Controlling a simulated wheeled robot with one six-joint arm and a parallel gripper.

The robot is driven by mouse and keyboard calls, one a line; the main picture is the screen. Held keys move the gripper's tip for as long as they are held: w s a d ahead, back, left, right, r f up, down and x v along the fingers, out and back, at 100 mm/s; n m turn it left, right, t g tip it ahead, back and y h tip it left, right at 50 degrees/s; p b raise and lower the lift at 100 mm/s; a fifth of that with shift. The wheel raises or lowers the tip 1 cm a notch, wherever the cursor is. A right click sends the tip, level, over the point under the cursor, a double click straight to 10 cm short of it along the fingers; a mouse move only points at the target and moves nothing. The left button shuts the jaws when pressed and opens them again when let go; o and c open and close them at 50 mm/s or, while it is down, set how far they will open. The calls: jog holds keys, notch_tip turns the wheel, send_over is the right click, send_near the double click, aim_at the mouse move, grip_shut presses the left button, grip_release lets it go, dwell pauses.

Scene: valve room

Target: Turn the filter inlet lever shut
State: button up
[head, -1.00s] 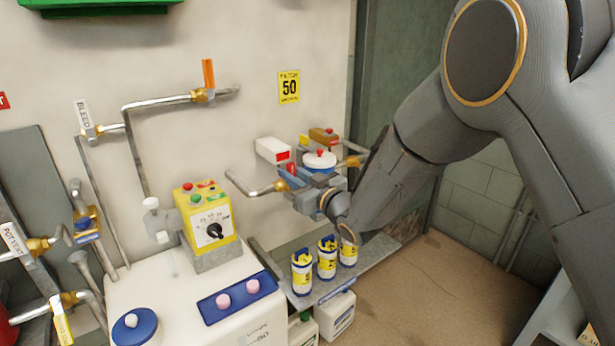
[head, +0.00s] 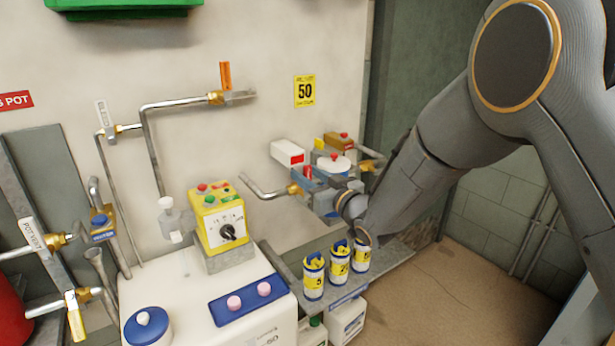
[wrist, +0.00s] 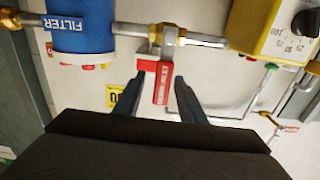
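The filter inlet lever (wrist: 162,82) is a red handle with white lettering, on a brass valve in a metal pipe. It hangs downward from the pipe in the wrist view, whose picture is upside down. A small red part of it shows in the head view (head: 307,172). My gripper (wrist: 160,88) is open, with one dark finger on each side of the lever and visible gaps to both. I cannot tell how deep the lever sits between them. The blue filter housing (wrist: 80,28) is beside the valve; my gripper (head: 322,198) covers much of it in the head view.
A yellow control box (head: 218,222) stands left of the gripper on a white tank (head: 190,310). Several yellow-labelled canisters (head: 338,258) stand on a shelf just below my wrist. A white box (head: 287,153) is on the wall behind. Open floor (head: 470,290) lies at right.

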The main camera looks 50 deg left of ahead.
jog(key=shift+s+d+f, duration=0.1)
jog(key=shift+s+d, duration=0.05)
jog(key=shift+d, duration=0.4)
jog(key=s+d+b, duration=0.1)
jog(key=d, duration=0.5)
jog(key=shift+d, duration=0.3)
jog(key=shift+s, duration=0.1)
